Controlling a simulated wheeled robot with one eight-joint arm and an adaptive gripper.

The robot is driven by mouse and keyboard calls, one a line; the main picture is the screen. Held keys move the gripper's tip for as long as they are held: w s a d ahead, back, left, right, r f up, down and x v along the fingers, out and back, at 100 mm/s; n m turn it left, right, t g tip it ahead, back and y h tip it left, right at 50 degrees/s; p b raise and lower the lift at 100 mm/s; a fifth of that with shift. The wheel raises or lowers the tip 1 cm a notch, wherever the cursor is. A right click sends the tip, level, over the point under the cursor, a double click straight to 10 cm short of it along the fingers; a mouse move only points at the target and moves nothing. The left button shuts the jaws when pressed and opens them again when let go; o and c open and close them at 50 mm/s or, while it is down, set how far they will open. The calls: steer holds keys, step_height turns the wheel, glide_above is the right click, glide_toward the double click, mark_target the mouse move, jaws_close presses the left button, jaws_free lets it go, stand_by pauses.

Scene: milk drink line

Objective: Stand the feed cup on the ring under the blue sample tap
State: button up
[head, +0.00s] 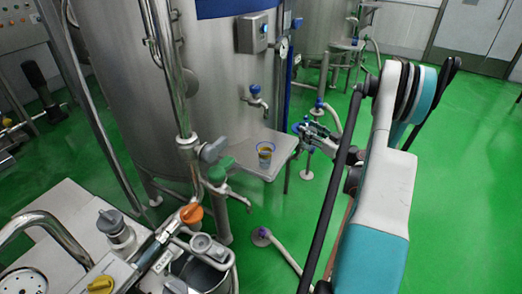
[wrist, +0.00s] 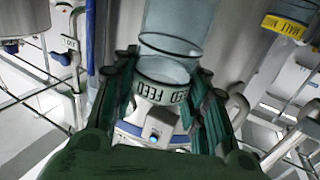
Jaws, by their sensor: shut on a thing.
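My gripper (wrist: 163,95) is shut on the feed cup (wrist: 158,92), a clear cup with a pale band reading FEED, upside down in the wrist view. Dark green fingers lie on both sides of it. In the head view my gripper (head: 306,128) is beyond the right edge of the steel shelf, and the held cup is too small to make out clearly. The blue sample tap (head: 254,92) sticks out of the large tank above the shelf. I cannot make out a ring under it.
Another clear cup (head: 265,151) with a yellowish part stands on the steel shelf (head: 268,171). A yellow-banded cup (wrist: 284,24) shows at upper right in the wrist view. Pipes and valves, including a green-handled valve (head: 218,171), crowd the left. Green floor is open around my arm.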

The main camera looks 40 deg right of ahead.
steer(key=shift+a+f, duration=0.15)
steer(key=shift+a, duration=0.05)
steer(key=w+a+f+b, duration=0.15)
steer(key=w+a, duration=0.25)
steer(key=w, duration=0.5)
steer(key=w+a+b, duration=0.3)
steer(key=w, duration=0.6)
steer(key=f+b, duration=0.1)
steer(key=f, duration=0.1)
steer(key=f+b, duration=0.2)
steer(key=f, duration=0.1)
steer(key=shift+s+a+f, duration=0.1)
steer(key=shift+s, duration=0.1)
steer(key=shift+w+a+f+b, duration=0.1)
steer(key=shift+w+f+b, duration=0.1)
steer(key=shift+b, duration=0.1)
steer(key=shift+f, duration=0.1)
steer(key=o, duration=0.8)
steer(key=shift+o, duration=0.2)
